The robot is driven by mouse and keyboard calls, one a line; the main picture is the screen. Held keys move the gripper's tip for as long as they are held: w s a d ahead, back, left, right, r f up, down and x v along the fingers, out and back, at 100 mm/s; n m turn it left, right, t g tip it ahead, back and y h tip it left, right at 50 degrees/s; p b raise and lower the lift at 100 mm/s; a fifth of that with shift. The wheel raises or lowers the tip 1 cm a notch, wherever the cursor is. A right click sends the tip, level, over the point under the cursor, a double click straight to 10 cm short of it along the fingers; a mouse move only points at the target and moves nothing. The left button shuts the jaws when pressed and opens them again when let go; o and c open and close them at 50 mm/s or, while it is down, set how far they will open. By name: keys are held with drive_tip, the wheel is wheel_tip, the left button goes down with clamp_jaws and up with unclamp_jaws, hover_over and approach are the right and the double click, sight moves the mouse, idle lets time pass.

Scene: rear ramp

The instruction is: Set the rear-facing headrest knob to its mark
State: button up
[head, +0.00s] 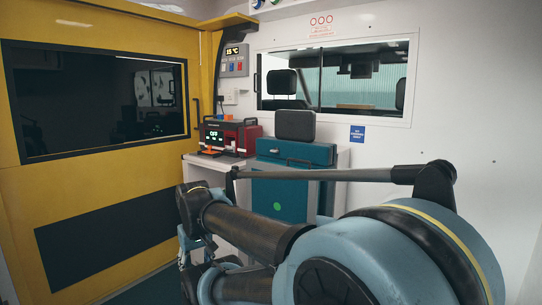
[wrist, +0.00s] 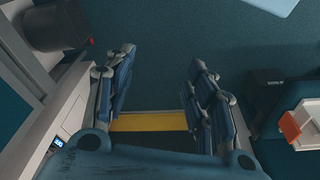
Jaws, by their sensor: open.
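A dark headrest-like pad (head: 294,124) stands upright above a teal cabinet or seat back (head: 285,190) in the head view. I cannot make out a knob or its mark in either view. My gripper (wrist: 163,55) is open and empty in the wrist view, its two blue fingers wide apart over dark floor. In the head view only a small bluish part of it shows at the lower left, largely hidden by my arm. The pad is not in the wrist view, and my gripper is well apart from it.
A red device (head: 230,136) sits on a white counter (head: 200,164) beside the teal unit. A yellow door (head: 90,190) with a dark window fills the left. The wrist view shows a dark bin (wrist: 55,22) and a white tray with an orange item (wrist: 292,128).

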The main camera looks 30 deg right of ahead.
drive_tip(key=w+d+r+n+t+h, duration=0.1)
drive_tip(key=w+d+r+n+h, duration=0.35)
drive_tip(key=w+d, duration=0.4)
drive_tip(key=n+t+h, duration=0.4)
drive_tip(key=n+h, duration=0.8)
drive_tip(key=n, duration=0.6)
approach(273, 151)
drive_tip(key=shift+m, duration=0.25)
drive_tip(key=x, duration=0.8)
drive_tip(key=shift+w+d+f, duration=0.15)
drive_tip(key=shift+w+d, duration=0.1)
drive_tip(key=c, duration=1.1)
